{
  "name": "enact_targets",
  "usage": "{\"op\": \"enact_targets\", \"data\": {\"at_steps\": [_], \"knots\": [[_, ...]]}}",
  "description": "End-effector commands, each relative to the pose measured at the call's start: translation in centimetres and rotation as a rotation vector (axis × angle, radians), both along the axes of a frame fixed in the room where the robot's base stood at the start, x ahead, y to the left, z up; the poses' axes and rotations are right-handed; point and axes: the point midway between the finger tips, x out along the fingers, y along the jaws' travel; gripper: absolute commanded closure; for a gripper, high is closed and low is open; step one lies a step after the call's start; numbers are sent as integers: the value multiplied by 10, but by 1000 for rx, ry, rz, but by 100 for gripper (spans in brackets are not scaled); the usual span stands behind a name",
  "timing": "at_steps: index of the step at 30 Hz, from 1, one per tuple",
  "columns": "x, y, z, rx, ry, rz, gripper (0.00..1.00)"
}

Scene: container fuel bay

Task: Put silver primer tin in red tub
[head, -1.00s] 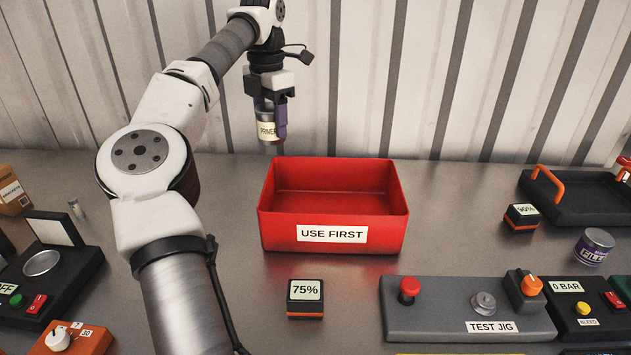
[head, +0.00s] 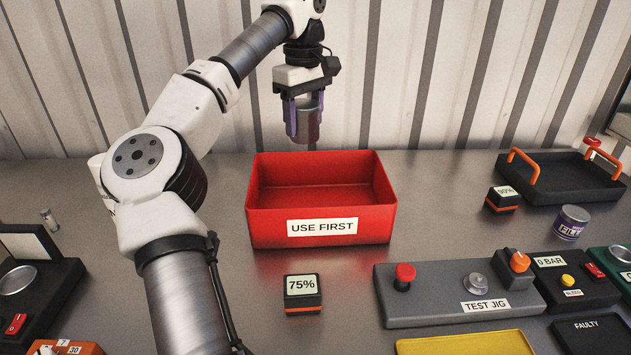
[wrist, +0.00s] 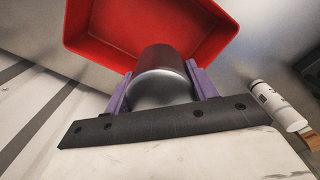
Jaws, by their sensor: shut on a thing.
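The silver primer tin (head: 309,119) is held upright in my gripper (head: 304,125), between its purple fingers. It hangs above and behind the red tub's back wall in the head view. The red tub (head: 322,228), labelled USE FIRST, stands on the bench and its visible inside is empty. In the wrist view the tin (wrist: 163,75) sits between the two purple fingers of my gripper (wrist: 164,85), with the red tub (wrist: 85,57) beyond it. The tin's label is turned out of sight in the head view now.
A 75% block (head: 303,293) stands in front of the tub. The grey TEST JIG panel (head: 430,295) is at front right. A filler tin (head: 571,222), a 90% block (head: 502,199) and a black tray (head: 560,181) are further right. The corrugated wall (head: 400,80) is behind.

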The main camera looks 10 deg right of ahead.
Motion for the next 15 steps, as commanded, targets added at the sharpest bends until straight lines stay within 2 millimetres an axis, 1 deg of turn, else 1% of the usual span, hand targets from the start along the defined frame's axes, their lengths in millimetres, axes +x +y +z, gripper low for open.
{"op": "enact_targets", "data": {"at_steps": [5, 12, 15], "knots": [[-1, 1, -40, 0, 5, -7, 72], [-1, 1, -103, -1, 4, -4, 72], [-1, 1, -125, -1, 4, -4, 72]]}}
